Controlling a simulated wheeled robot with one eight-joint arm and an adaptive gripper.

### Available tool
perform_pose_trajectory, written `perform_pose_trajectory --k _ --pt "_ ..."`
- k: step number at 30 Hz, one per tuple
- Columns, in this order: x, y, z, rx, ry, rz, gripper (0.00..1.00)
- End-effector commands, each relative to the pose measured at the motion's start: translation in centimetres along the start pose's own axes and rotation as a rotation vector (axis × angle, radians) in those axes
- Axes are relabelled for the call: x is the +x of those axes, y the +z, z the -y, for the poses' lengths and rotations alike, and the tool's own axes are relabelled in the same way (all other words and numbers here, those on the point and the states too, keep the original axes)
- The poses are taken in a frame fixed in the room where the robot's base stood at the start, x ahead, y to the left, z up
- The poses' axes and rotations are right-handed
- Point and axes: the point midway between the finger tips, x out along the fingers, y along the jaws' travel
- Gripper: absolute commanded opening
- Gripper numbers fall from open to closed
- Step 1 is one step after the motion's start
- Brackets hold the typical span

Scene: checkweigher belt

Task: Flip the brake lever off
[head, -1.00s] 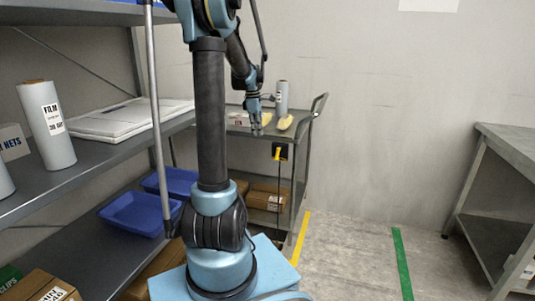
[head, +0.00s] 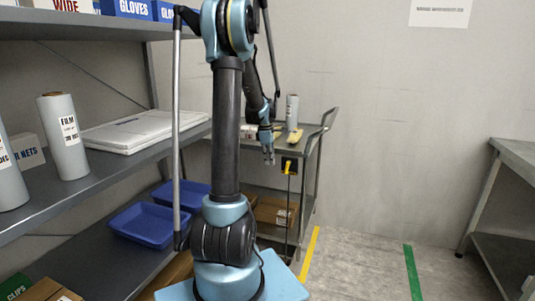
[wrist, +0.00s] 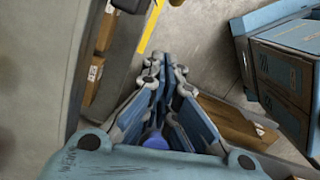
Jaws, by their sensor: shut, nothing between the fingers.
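A small yellow lever (head: 288,168) sits on a black plate (head: 293,163) at the near end of the grey cart, below its top; I take it to be the brake lever. It points downward in the head view. My gripper (head: 268,158) hangs just left of it in that view, fingers down, with a visible gap between. In the wrist view my gripper (wrist: 166,62) has its fingers together and empty.
The cart (head: 312,150) carries a white roll (head: 292,112) and a yellow item (head: 295,136) on top, with cardboard boxes (head: 275,212) below. A shelf (head: 110,170) with blue trays (head: 148,225) stands left. Open floor lies right, before a grey table (head: 515,149).

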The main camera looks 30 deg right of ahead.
Motion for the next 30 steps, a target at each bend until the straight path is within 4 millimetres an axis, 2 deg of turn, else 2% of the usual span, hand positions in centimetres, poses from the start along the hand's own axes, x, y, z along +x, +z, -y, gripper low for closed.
perform_pose_trajectory --k 4,6,12,30 --pt "2.5 0.1 0.0 0.001 0.0 0.0 0.0" --pt "2.5 1.4 0.0 0.004 0.0 0.0 0.0" --pt "3.0 3.4 0.0 0.002 0.0 -0.001 0.0" --pt "3.1 4.2 0.0 0.003 -0.001 0.007 0.0"
